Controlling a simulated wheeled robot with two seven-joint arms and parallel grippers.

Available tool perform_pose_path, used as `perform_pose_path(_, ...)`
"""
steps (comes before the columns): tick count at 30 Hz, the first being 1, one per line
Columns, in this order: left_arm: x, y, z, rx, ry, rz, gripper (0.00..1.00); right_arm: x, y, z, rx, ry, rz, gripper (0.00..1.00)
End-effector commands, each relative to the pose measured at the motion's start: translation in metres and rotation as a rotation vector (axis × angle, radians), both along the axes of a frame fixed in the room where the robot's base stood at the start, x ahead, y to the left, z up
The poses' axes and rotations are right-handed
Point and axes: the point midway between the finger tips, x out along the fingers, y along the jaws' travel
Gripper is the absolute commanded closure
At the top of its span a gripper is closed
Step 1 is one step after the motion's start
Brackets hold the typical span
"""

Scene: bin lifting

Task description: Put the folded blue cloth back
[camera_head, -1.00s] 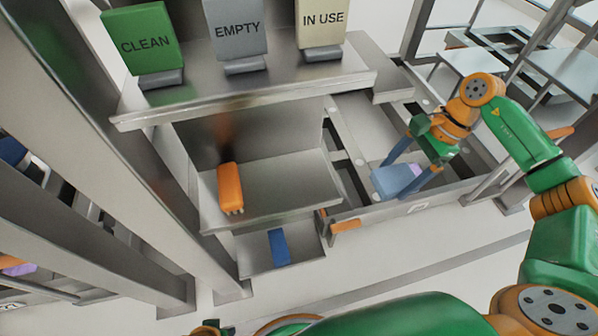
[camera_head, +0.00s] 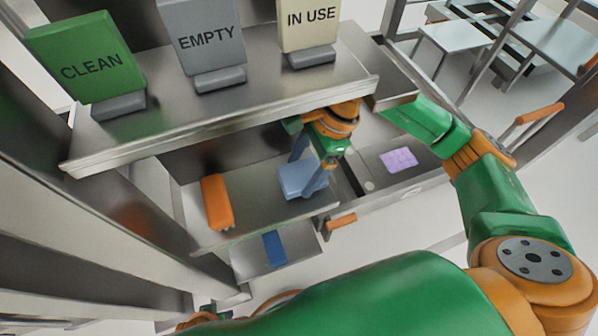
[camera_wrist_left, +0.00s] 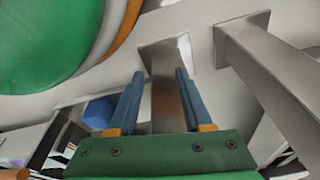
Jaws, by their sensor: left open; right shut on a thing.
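The folded blue cloth (camera_head: 291,182) is light grey-blue and is held between the fingers of my right gripper (camera_head: 304,177). It is at the right part of the middle metal shelf (camera_head: 258,205), beside an orange item. I cannot tell whether the cloth touches the shelf. My right gripper points down, under the front edge of the sign shelf. My left gripper (camera_wrist_left: 158,76) is open and empty in the left wrist view, with grey metal posts beyond its fingers.
The orange item (camera_head: 216,202) stands on the shelf's left part. A dark blue item (camera_head: 275,249) lies on the lower shelf. An open drawer at right holds a purple cloth (camera_head: 398,160). CLEAN (camera_head: 88,65), EMPTY (camera_head: 203,40) and IN USE (camera_head: 309,28) signs stand above.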

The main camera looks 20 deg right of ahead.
Motion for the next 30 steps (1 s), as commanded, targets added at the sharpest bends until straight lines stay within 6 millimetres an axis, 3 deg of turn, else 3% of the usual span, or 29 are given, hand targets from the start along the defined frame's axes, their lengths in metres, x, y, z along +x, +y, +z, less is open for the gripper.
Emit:
perform_pose_path(1,0.000,0.000,0.000,0.000,0.001,0.000,0.50,0.000,0.010,0.001,0.002,-0.002,0.005,0.68)
perform_pose_path(4,0.006,-0.002,0.003,-0.003,-0.006,0.000,0.50,-0.001,0.009,-0.015,-0.001,0.001,-0.002,0.68)
perform_pose_path(16,0.010,-0.003,0.009,-0.004,-0.007,0.002,0.50,0.000,0.008,-0.018,-0.001,-0.001,0.000,0.68)
perform_pose_path(17,0.011,-0.003,0.010,-0.004,-0.008,0.002,0.50,0.000,0.008,-0.018,-0.001,-0.001,0.000,0.14)
perform_pose_path(18,0.011,-0.003,0.010,-0.003,-0.010,0.003,0.50,0.000,0.008,-0.017,-0.001,-0.001,0.000,0.03)
perform_pose_path(26,0.010,-0.002,0.011,-0.003,-0.009,0.003,0.50,0.000,0.008,-0.016,-0.001,-0.001,0.000,0.00)
perform_pose_path(30,-0.002,0.000,0.002,0.000,0.005,0.000,0.50,0.001,0.000,0.007,-0.003,-0.004,-0.003,0.00)
